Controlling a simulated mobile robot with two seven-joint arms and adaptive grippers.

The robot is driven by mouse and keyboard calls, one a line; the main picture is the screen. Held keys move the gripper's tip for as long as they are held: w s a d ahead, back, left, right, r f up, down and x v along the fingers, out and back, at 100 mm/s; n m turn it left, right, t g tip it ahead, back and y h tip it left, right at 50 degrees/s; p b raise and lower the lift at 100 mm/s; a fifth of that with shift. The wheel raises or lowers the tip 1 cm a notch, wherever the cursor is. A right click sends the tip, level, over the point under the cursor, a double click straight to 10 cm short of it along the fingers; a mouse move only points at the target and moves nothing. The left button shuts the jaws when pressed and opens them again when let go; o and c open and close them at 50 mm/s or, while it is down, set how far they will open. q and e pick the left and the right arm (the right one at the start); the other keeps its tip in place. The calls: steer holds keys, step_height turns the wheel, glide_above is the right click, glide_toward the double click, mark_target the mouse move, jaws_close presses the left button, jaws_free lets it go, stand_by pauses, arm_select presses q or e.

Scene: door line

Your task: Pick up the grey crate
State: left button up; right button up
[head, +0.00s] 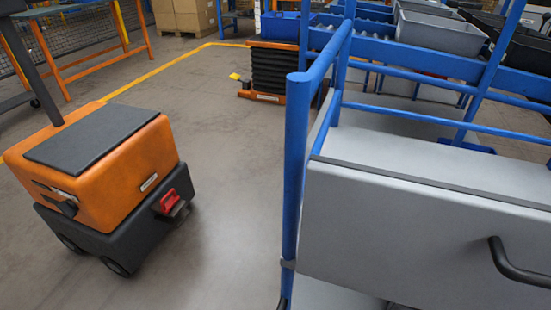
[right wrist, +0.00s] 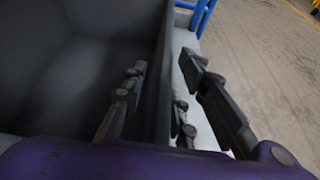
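In the right wrist view, a grey crate (right wrist: 75,65) with a dark interior fills the left side, seen from above its rim. My right gripper (right wrist: 164,67) is open around one crate wall (right wrist: 168,60). One finger is inside the crate and the other is outside. I see no firm contact of the fingers with the wall. In the head view, a grey crate (head: 440,32) stands on the blue rack at the back right; I cannot tell whether it is the same one. Neither gripper shows in the head view.
A blue-framed grey unit (head: 420,235) with a black handle (head: 520,265) fills the near right. An orange and black wheeled vehicle (head: 110,165) stands at the left. An orange-based unit with black bellows (head: 272,70) stands farther back. The floor between is clear.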

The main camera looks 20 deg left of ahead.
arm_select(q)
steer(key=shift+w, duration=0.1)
arm_select(e)
jaws_close()
steer(key=shift+s, duration=0.1)
stand_by(0.4)
